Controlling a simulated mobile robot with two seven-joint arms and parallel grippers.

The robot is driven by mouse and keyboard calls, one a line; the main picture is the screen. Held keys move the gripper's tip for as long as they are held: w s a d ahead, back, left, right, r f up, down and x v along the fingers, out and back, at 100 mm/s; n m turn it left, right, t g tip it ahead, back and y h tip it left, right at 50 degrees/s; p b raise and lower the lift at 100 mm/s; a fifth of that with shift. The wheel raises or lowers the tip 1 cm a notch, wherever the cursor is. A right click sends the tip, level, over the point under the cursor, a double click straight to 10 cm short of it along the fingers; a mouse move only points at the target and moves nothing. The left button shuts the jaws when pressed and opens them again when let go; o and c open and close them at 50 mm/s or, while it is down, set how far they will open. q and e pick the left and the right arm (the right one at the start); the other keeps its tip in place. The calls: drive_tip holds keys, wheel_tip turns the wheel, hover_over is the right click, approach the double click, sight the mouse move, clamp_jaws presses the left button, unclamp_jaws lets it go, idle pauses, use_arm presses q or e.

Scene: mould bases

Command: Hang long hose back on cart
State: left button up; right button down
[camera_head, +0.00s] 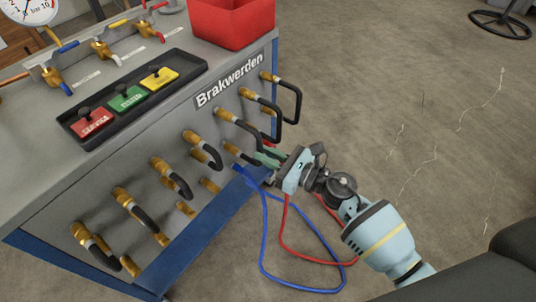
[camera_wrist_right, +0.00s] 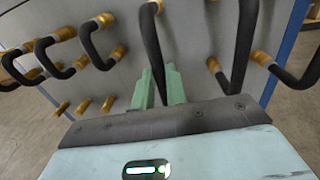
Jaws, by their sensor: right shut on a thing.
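The cart (camera_head: 60,210) is grey with a blue frame and the label "Brakwerden". Several black hoses hang between gold fittings on its side. My right gripper (camera_head: 268,158) is close to this side, near its right end. Its green fingers (camera_wrist_right: 160,88) are shut on a long black hose (camera_wrist_right: 151,45), which runs down from a gold upper fitting; the hose also shows in the head view (camera_head: 246,128). The hose's lower end is hidden behind the gripper. My left gripper is not in view.
Black hoses (camera_wrist_right: 238,45) hang close on both sides of the fingers. A blue cable (camera_head: 263,240) and a red cable (camera_head: 300,255) loop down below the gripper. A red bin (camera_head: 232,20) and a black tray (camera_head: 185,70) stand on the cart. The floor at right is mostly clear.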

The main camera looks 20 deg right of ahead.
drive_tip(key=shift+w+a, duration=0.25)
drive_tip(key=shift+w, duration=0.1)
idle(0.3)
drive_tip(key=shift+r, duration=0.1)
drive_tip(key=c, duration=1.3)
unclamp_jaws()
drive_tip(key=shift+c, duration=0.2)
drive_tip(key=shift+o, duration=0.3)
drive_tip(key=o, duration=0.3)
drive_tip(key=shift+o, duration=0.2)
drive_tip(key=v, duration=0.7)
